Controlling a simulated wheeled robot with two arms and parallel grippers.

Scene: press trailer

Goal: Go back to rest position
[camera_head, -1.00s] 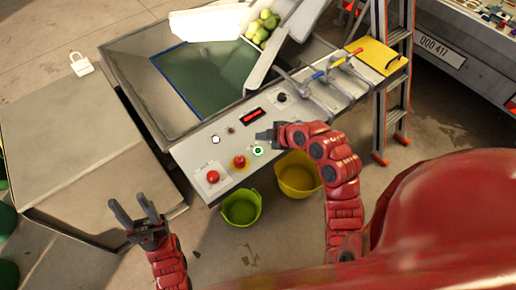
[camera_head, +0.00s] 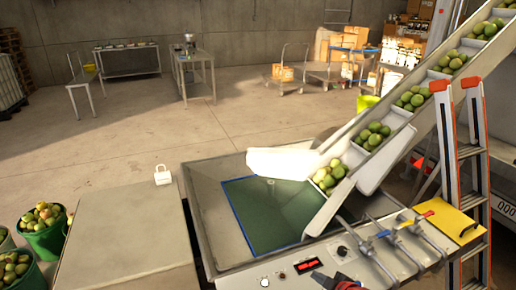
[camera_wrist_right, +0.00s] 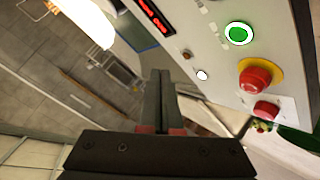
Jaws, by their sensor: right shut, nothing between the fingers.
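My right gripper (camera_wrist_right: 161,98) is shut and empty in the right wrist view, its two dark fingers pressed together. It points past the control panel (camera_wrist_right: 200,30), apart from the buttons as far as I can tell. The panel carries a lit green button (camera_wrist_right: 238,33), a red mushroom button (camera_wrist_right: 258,78) on a yellow base, a second red button (camera_wrist_right: 267,109) and a small white button (camera_wrist_right: 202,75). In the head view only a piece of my right gripper (camera_head: 322,279) shows at the bottom edge, in front of the panel. My left gripper is outside both current views.
The press trailer's basin (camera_head: 205,207) stands ahead, with a conveyor (camera_head: 412,130) carrying green fruit. An orange stepladder (camera_head: 446,135) is at the right. A grey table (camera_head: 125,235) and fruit-filled green buckets (camera_head: 45,240) are at the left. The floor (camera_head: 190,135) behind is largely clear.

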